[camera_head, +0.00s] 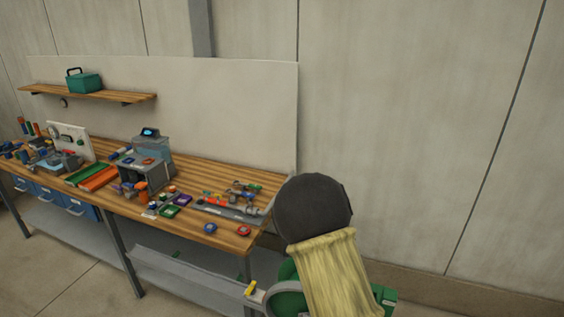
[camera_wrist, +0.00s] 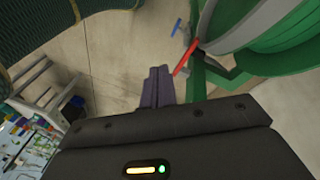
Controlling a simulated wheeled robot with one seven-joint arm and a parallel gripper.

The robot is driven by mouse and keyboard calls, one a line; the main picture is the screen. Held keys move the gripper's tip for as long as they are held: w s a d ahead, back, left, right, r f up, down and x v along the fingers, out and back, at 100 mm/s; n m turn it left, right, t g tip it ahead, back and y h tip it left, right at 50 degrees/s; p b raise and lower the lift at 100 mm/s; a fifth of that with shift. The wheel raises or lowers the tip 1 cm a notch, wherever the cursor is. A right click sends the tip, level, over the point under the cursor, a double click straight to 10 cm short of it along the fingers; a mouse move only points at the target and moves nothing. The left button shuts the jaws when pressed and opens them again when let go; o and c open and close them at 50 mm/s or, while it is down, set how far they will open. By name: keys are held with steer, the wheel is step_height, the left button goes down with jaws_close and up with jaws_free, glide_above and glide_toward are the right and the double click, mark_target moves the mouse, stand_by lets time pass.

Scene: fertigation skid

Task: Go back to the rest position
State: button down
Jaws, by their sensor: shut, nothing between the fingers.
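My gripper (camera_wrist: 158,77) shows in the wrist view as two dark purple-grey fingers close together, with nothing between them. The fingers are over bare floor, apart from the bench. In the head view I cannot make out the fingers; a dark rounded part and a yellow sleeve, which look like my arm, fill the lower right.
A wooden workbench (camera_head: 190,224) with tools and parts runs along the wall at left. A shelf (camera_head: 115,95) above it holds a teal box (camera_head: 84,82). In the wrist view, a green round structure (camera_wrist: 262,30) and a red bar (camera_wrist: 186,58) lie close right of the fingers.

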steer(key=s+a+r+n+t+y, duration=0.1)
steer(key=s+r+n+t, duration=0.3)
steer(key=s+r+n, duration=0.7)
steer(key=n+y, duration=0.1)
steer(key=n, duration=0.3)
steer(key=shift+a+t, duration=0.4)
